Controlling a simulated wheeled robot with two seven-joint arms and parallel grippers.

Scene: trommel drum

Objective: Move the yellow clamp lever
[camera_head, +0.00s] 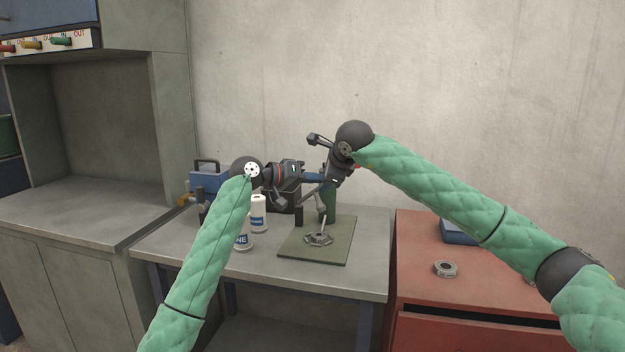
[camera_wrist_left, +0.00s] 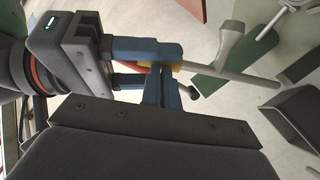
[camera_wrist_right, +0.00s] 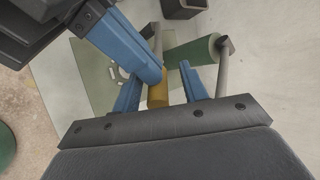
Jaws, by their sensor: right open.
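My right gripper (camera_wrist_right: 160,85) is open, with one blue finger on each side of the yellow grip. Both grippers meet above the bench fixture in the head view, and they hide the grip there.
An olive mat (camera_head: 330,254) lies on the grey bench (camera_head: 190,245) with a loose metal part (camera_head: 318,240) on it. A green post (camera_head: 328,203) stands behind. White bottles (camera_head: 258,213) stand at left. A red cabinet (camera_head: 430,310) bears a metal ring (camera_head: 445,269).

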